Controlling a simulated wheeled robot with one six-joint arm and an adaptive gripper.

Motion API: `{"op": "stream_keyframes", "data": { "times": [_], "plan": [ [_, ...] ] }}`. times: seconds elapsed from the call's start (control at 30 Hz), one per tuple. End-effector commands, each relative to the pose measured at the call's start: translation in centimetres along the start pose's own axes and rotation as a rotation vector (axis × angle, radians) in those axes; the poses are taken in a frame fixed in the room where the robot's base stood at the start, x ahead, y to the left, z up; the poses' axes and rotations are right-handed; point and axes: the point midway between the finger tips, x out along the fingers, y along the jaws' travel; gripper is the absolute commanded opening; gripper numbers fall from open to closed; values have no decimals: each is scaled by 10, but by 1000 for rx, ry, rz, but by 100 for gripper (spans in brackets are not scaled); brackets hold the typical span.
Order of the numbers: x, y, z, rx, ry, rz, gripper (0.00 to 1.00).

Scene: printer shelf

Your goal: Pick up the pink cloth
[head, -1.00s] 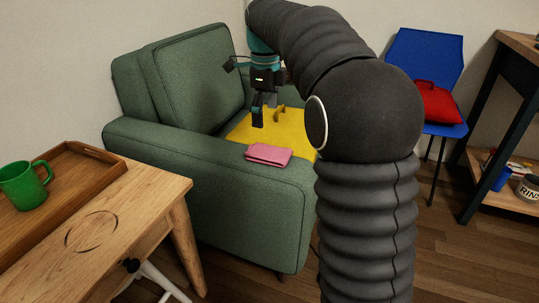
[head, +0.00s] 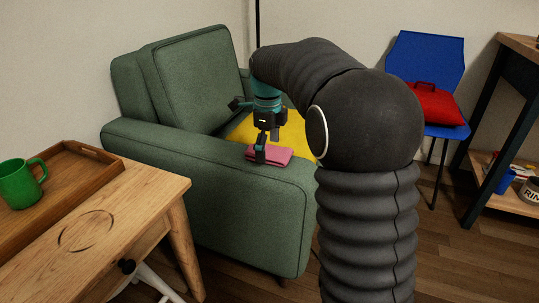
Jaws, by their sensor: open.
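The pink cloth (head: 281,155) lies folded on the near armrest of the green armchair (head: 240,205). My gripper (head: 266,152) points down over the cloth's left part, with its fingers in front of and just at the cloth. It is open. I cannot tell whether the fingertips touch the cloth. Part of the cloth is hidden behind the fingers.
A yellow cushion or bag (head: 290,130) lies on the seat behind the cloth. A wooden table (head: 135,215) at the left holds a tray (head: 95,178) and a green mug (head: 22,186). A blue chair (head: 425,60) with a red bag (head: 435,105) stands at back right.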

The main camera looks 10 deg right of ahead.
Motion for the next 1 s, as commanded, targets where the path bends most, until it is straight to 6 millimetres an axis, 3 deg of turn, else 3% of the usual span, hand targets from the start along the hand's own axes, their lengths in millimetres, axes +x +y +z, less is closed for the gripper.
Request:
{"op": "stream_keyframes", "data": {
  "times": [0.17, 0.33, 0.77, 1.0],
  "plan": [
    [0, 0, 0, 0, 0, 0, 100],
    [0, 0, 0, 0, 0, 0, 60],
    [-3, 0, 0, 0, 0, 0, 58],
    [-26, 0, 0, 0, -1, -2, 58]
  ]
}}
